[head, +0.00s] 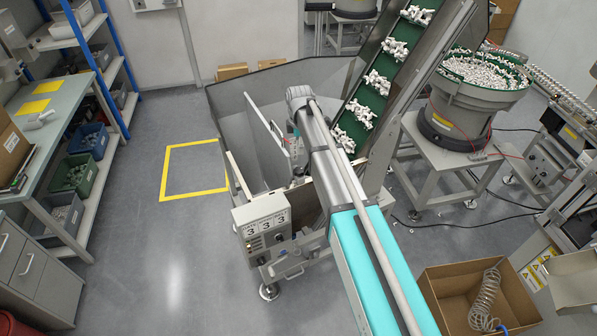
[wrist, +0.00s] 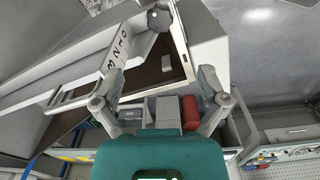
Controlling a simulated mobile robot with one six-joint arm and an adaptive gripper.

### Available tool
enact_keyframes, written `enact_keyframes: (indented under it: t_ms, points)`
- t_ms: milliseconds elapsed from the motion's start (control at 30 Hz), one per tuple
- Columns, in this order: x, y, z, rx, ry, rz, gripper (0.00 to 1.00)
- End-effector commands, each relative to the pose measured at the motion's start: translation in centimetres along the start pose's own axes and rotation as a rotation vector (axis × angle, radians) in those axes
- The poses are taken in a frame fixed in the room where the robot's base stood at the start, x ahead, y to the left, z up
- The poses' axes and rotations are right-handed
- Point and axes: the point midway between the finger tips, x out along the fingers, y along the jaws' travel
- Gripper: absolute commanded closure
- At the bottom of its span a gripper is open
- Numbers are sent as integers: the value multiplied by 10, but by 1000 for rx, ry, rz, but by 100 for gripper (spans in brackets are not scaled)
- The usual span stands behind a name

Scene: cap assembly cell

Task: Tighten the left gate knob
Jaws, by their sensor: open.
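In the wrist view, my gripper (wrist: 160,75) has its two fingers spread wide, with nothing held between them. Beyond the fingertips is a pale metal gate part with a printed number scale (wrist: 115,60). A small dark round knob (wrist: 158,18) sits at its upper end, past the fingers and apart from them. I cannot tell for sure that it is the left gate knob. In the head view, my arm reaches over the grey hopper (head: 230,100), and its wrist end is down inside near the gate plates. The gripper and knob are too hidden there to make out.
A control box (head: 262,222) with number dials is on the hopper's front. A green inclined conveyor (head: 368,105) rises close on the right. A bowl feeder (head: 480,85) stands beyond it. An open cardboard box (head: 445,290) is at lower right. Floor at left is clear.

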Motion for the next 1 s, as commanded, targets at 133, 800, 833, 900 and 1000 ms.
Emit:
enact_keyframes:
  t_ms: [133, 800, 833, 900, 1000]
  points:
    - [15, 0, 0, 0, 0, 0, 7]
    - [66, 0, 1, 1, 0, 0, 7]
    - [68, 0, 1, 1, 0, 0, 7]
    - [73, 0, 1, 1, 0, 0, 7]
    - [80, 0, 1, 1, 0, 0, 7]
